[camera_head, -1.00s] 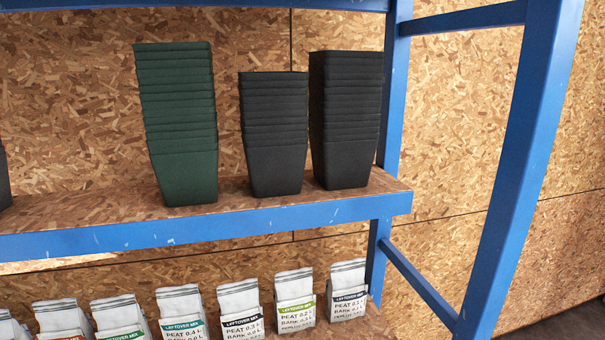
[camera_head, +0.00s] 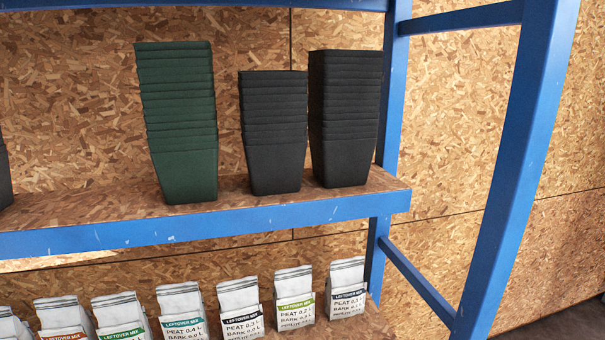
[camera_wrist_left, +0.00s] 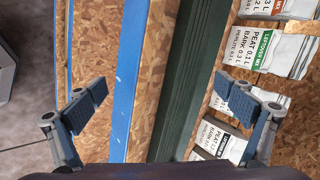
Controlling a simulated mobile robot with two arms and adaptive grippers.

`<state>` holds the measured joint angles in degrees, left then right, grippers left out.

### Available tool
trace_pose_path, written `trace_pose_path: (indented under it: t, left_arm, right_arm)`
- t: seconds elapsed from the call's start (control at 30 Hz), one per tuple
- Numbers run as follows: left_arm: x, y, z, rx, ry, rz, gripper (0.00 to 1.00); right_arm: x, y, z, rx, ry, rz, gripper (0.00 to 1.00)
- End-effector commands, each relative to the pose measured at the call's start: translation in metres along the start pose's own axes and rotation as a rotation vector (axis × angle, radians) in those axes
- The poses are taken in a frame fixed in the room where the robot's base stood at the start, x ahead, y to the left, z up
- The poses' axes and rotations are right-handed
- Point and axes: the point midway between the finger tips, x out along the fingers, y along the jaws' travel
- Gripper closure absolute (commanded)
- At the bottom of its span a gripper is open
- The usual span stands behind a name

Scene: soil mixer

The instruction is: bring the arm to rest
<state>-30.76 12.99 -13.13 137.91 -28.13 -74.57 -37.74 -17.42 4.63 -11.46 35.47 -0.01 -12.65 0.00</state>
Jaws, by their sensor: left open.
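My left gripper (camera_wrist_left: 162,105) shows in the left wrist view with its two fingers spread wide apart. It is open, with nothing between the pads. Behind the fingers in that view are the blue shelf edge (camera_wrist_left: 127,75), the chipboard shelf and a dark green ribbed surface (camera_wrist_left: 190,80), which looks like the side of the green pot stack. Neither of my arms shows in the head view. My right gripper is in no view.
A blue rack (camera_head: 210,222) holds a green pot stack (camera_head: 180,120) and two black stacks (camera_head: 273,130) (camera_head: 345,120) on its upper shelf. Several labelled white bags (camera_head: 240,308) stand on the lower shelf. A blue post (camera_head: 515,160) rises at right.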

Motion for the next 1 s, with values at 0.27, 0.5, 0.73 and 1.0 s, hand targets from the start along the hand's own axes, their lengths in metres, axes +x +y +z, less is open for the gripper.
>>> trace_pose_path:
  t: [0.27, 0.5, 0.73, 1.0]
  left_arm:
    - [-0.029, 0.082, -0.009, -0.636, -0.046, 0.382, 0.04]
    - [-0.021, 0.134, -0.021, -0.866, -0.118, 0.55, 0.04]
    - [0.047, 0.191, -0.022, -0.851, -0.141, 0.566, 0.04]
    - [0.133, 0.291, -0.008, -0.83, -0.175, 0.59, 0.04]
  right_arm:
    - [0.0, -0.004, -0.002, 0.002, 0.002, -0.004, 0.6]
    - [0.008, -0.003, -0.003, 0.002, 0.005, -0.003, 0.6]
    - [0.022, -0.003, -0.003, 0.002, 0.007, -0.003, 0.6]
    - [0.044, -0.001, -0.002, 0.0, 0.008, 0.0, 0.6]
